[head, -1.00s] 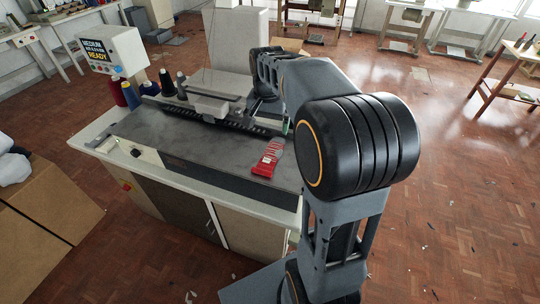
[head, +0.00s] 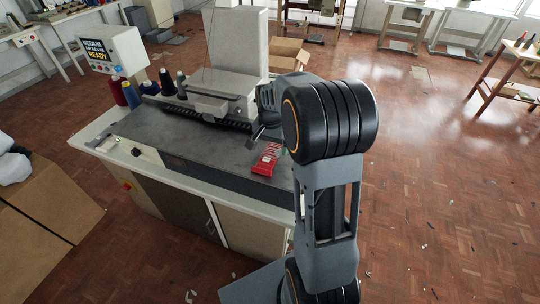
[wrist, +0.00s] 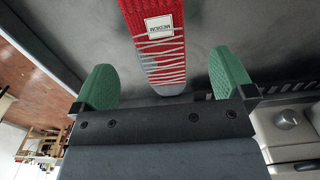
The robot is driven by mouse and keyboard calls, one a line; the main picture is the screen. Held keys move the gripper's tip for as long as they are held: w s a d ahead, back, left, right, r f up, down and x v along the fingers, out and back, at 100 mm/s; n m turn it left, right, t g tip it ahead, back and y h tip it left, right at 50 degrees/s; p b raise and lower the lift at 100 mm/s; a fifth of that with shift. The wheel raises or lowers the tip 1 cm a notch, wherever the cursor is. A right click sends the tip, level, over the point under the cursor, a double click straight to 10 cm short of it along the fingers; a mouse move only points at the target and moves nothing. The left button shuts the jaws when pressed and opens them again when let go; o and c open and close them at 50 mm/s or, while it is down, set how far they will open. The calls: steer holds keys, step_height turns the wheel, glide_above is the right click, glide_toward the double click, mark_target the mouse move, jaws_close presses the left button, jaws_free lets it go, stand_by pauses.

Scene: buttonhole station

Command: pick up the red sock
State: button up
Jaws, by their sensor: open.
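The red sock (head: 266,160) lies on the dark grey top of the machine table, near its right front part. In the wrist view the sock (wrist: 157,42) has a white label reading MEDIUM, with grey and red stripes toward a grey end. My gripper (wrist: 163,80) is open, with one green finger pad on each side of the sock's striped end and visible gaps between. The sock is not held. In the head view my arm hides most of the gripper.
The machine head (head: 222,92) and a dark toothed rail stand behind the sock. A cardboard box (head: 40,215) is on the floor at left. Bare tabletop lies left of the sock.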

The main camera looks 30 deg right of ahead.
mark_target(270, 155)
steer(key=shift+f, duration=1.55)
steer(key=shift+c, duration=0.4)
steer(key=c, duration=0.9)
